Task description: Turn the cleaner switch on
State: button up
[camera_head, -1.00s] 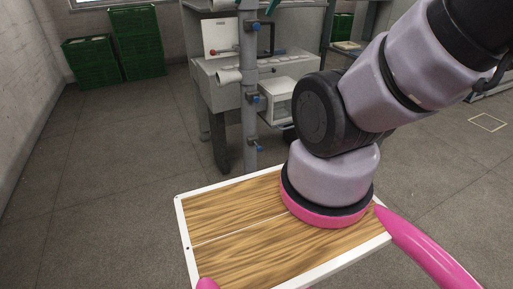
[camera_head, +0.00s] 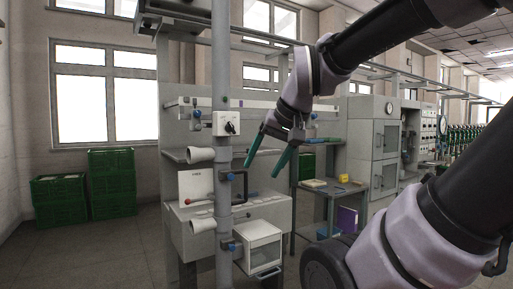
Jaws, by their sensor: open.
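A white switch box with a black rotary knob (camera_head: 227,124) sits on the grey upright post of the machine, left of centre. No label on it is readable, so I cannot tell from lettering that it is the cleaner switch. My gripper (camera_head: 262,170) has two green fingers, spread apart and pointing down to the left, with nothing between them. It is to the right of the box and its fingertips are lower than the knob. The fingers look apart from the knob; the depth between them is unclear.
White cones (camera_head: 200,155) stick out from the post below the box. A white panel with a red-tipped lever (camera_head: 195,187) and a white bin (camera_head: 262,247) are lower. Green crates (camera_head: 58,200) stand at the left wall. A grey side table (camera_head: 335,187) is behind my gripper.

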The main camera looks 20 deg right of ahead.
aim_at(229, 127)
jog(key=z, duration=0.25)
jog(key=i+z, duration=0.25)
jog(key=i+j+z, duration=0.1)
jog(key=z, duration=0.2)
jog(key=i, duration=0.1)
